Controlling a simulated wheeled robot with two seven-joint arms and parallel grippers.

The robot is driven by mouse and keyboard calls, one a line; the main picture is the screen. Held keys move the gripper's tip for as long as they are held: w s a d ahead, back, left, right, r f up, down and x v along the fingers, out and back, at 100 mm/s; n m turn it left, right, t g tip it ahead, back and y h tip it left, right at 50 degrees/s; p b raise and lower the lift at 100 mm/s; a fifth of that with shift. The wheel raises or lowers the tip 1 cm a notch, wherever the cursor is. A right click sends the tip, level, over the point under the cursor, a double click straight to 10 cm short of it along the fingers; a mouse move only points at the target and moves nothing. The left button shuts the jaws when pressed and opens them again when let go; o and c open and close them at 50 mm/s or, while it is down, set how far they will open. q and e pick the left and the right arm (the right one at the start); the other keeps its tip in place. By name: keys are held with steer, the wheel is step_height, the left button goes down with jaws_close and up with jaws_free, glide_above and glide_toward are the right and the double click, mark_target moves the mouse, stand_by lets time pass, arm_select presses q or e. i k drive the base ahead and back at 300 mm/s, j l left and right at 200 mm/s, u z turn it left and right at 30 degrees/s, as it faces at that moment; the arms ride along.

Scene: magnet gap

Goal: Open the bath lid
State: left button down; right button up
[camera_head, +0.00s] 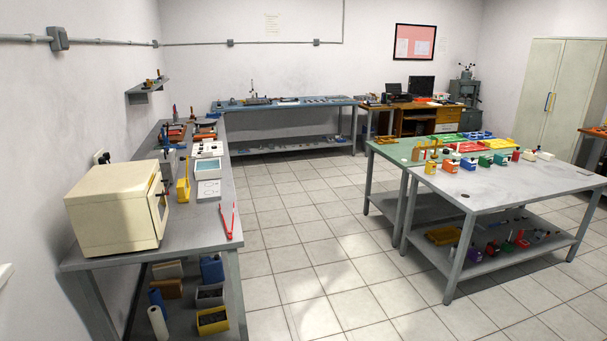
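A small white box-shaped unit (207,166), which may be the bath, stands on the grey bench along the left wall. A pale flat panel (207,149) shows at its top and may be its lid. At this size I cannot tell whether it is open or shut. Neither of my grippers is in view, so nothing is seen touching the unit.
A cream oven-like box (115,212) stands at the near end of the left bench (205,232). A grey table (500,187) stands right. Tiled floor (300,235) between is clear.

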mark_target(158, 155)
steer(key=i+z, duration=0.25)
steer(key=i, duration=0.7)
steer(key=i+z, duration=0.25)
steer(key=i, duration=0.75)
steer(key=i+u, duration=0.3)
steer(key=i, duration=0.35)
steer(key=i+u, duration=0.3)
steer(key=i, duration=0.3)
steer(key=i+l+u, duration=0.3)
steer(key=i, duration=0.3)
